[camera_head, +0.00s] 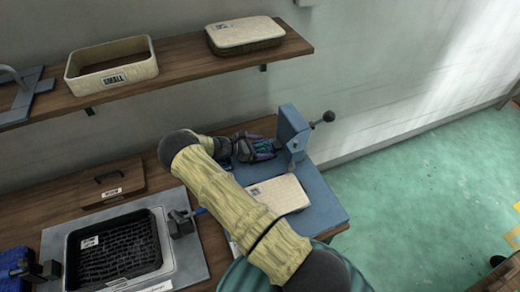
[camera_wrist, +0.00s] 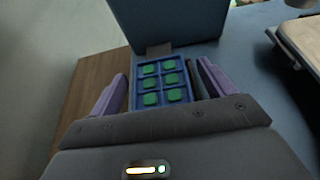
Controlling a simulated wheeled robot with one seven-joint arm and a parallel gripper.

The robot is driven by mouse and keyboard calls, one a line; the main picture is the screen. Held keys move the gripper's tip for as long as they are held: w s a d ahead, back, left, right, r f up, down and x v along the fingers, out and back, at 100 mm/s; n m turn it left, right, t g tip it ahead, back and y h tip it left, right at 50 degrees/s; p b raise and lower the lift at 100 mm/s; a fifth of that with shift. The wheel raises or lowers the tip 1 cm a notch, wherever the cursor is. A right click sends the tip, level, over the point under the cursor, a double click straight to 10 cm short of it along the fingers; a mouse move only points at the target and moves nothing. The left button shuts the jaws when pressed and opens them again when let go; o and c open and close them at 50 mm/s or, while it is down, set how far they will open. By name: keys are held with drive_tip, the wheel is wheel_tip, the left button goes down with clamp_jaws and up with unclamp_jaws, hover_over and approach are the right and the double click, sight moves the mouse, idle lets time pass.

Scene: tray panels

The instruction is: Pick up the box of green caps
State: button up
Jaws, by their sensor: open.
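The box of green caps (camera_wrist: 161,88) is a small blue tray with several green square caps in compartments, in the middle of the wrist view. My gripper (camera_wrist: 162,72) is open, with one purple finger on each side of the box. The left finger is close to the box's left side; a dark strip lies between the box and the right finger. I cannot tell whether either finger touches it. In the head view my gripper (camera_head: 262,148) is beside the blue press-like fixture (camera_head: 292,133), and my arm and gripper mostly hide the box.
A pale-lidded box (camera_head: 281,194) lies on the blue plate (camera_head: 325,207) right of my gripper. A black tray (camera_head: 69,262) and a dark-handled wooden lid (camera_head: 108,184) are at left. A shelf (camera_head: 190,59) above holds an open box (camera_head: 112,68) and a lidded box (camera_head: 244,36).

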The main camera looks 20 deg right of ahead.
sight(261, 148)
idle(0.5)
drive_tip(key=c, duration=1.1)
drive_tip(key=shift+c, duration=0.2)
drive_tip(key=shift+r, duration=0.1)
wheel_tip(261, 148, up, 10)
drive_tip(key=b, duration=0.1)
drive_tip(key=shift+b, duration=0.35)
drive_tip(key=shift+f, duration=0.25)
